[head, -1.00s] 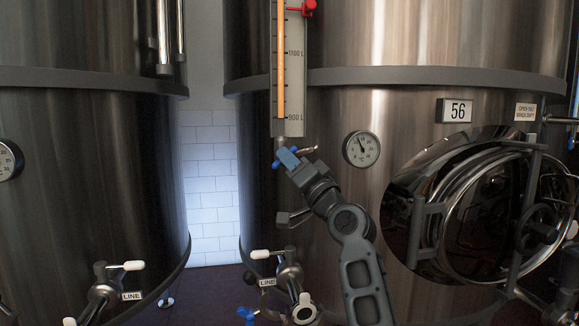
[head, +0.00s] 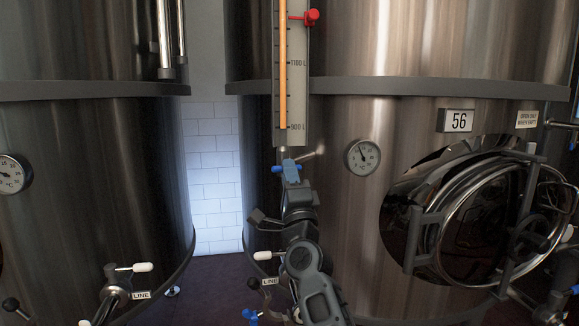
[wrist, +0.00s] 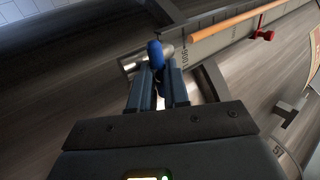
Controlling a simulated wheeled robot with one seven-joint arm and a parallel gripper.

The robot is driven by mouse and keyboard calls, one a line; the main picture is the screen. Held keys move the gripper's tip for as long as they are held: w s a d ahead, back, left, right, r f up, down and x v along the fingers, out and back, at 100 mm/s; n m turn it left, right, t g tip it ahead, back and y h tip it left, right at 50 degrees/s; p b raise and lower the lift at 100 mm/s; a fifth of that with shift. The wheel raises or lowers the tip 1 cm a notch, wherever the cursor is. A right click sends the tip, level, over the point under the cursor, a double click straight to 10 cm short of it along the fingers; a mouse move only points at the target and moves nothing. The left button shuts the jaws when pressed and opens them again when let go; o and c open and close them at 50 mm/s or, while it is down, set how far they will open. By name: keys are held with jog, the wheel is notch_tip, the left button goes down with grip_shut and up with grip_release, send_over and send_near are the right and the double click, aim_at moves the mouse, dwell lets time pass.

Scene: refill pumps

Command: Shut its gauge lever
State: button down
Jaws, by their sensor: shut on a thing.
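The sight gauge (head: 301,100), with an orange column and litre marks, runs down the front of tank 56. Its blue gauge lever (head: 290,171) is at the foot of the gauge, beside a metal fitting. My gripper (head: 291,177) reaches up from below and is shut on the blue lever. In the wrist view, the lever (wrist: 155,54) shows between the two fingers of my gripper (wrist: 158,85), its blue end sticking out past the tips. The fingers hide part of it, and I cannot tell its exact angle.
A round thermometer (head: 363,155) is to the right of the gauge. A round manway door (head: 490,225) with bars projects farther right. Valves with white handles (head: 263,255) are low on the tanks. A red clamp (head: 312,17) sits higher on the gauge.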

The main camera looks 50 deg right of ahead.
jog(key=shift+m, duration=0.3)
jog(key=c, duration=1.1)
grip_release()
jog(key=shift+f+n+b, duration=0.15)
jog(key=shift+n+b, duration=0.2)
jog(key=shift+n, duration=0.05)
